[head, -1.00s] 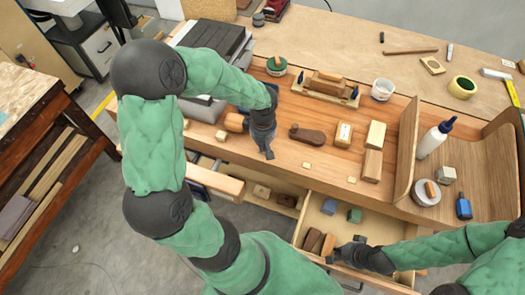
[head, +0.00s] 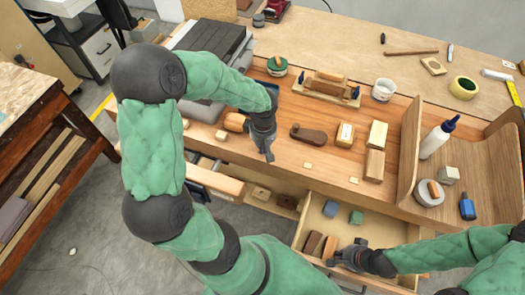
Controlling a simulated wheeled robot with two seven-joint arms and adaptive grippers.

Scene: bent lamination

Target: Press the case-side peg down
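A wooden form (head: 343,99) stands on the bench with laminated wood pieces (head: 327,83) in it. My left gripper (head: 268,156) is over the bench's front part, in front of and left of the form, apart from both pegs. Its fingers appear as one narrow tip, so its opening is unclear. My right gripper (head: 333,261) is low at the open drawer, beside wooden blocks; its fingers are unclear.
A dark wooden plane (head: 308,134), a labelled block (head: 345,134) and pale blocks (head: 377,134) lie right of my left gripper. A green tin (head: 277,66) and white cup (head: 383,90) flank the form. The open drawer (head: 345,217) juts out in front.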

